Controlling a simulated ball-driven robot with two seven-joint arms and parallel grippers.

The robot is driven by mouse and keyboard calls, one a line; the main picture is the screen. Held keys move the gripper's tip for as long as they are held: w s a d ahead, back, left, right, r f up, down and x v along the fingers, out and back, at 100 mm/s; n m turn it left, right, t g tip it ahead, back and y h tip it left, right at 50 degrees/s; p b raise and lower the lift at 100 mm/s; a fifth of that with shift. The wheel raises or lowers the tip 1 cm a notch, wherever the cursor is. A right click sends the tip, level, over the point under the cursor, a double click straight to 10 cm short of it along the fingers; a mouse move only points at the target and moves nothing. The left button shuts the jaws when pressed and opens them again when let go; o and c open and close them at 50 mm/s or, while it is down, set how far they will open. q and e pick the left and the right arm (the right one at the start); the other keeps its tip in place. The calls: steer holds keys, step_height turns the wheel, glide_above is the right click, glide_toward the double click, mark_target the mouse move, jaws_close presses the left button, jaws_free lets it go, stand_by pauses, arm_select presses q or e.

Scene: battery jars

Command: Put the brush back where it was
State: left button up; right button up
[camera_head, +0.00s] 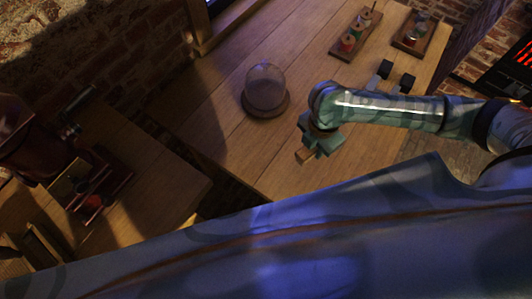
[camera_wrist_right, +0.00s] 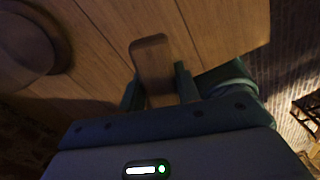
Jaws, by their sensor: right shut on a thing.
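The brush shows only as a flat wooden piece with a rounded end (camera_wrist_right: 150,60) in the right wrist view. In the head view its small brown end (camera_head: 303,156) sticks out below the jaws. My right gripper (camera_head: 315,147) is shut on it, over the front part of the wooden table (camera_head: 225,125). I cannot tell how high above the table the brush is. The bristles cannot be made out. My left gripper is not in view.
A glass dome on a round base (camera_head: 266,90) stands left of my right gripper. Behind are a wooden rack with spools (camera_head: 352,38), a small tray (camera_head: 412,36) and a dark-ended object (camera_head: 384,70). A red machine (camera_head: 98,195) stands at left. Table between is clear.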

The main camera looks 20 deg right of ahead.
steer(key=n, duration=0.2)
steer(key=shift+d+f+n, duration=0.1)
steer(key=shift+f+n, duration=0.1)
steer(key=shift+n, duration=0.5)
steer(key=w+a+f+b, duration=0.1)
steer(key=w+a+f, duration=0.1)
steer(key=a+f, duration=0.1)
steer(key=w+a+f+b, duration=0.2)
steer(key=w+a+f, duration=0.1)
steer(key=a, duration=0.1)
steer(key=w+a+f+b, duration=0.2)
steer(key=w+a+f, duration=0.1)
steer(key=shift+a+f, duration=0.15)
steer(key=shift+w+a+f+b, duration=0.15)
steer(key=shift+w+f+b, duration=0.05)
steer(key=shift+f+b, duration=0.1)
steer(key=f+b, duration=0.2)
steer(key=f, duration=0.1)
steer(key=shift+w+a+f, duration=0.1)
steer(key=shift+a+f, duration=0.1)
steer(key=shift+f, duration=0.05)
steer(key=shift+r, duration=0.1)
steer(key=o, duration=1.1)
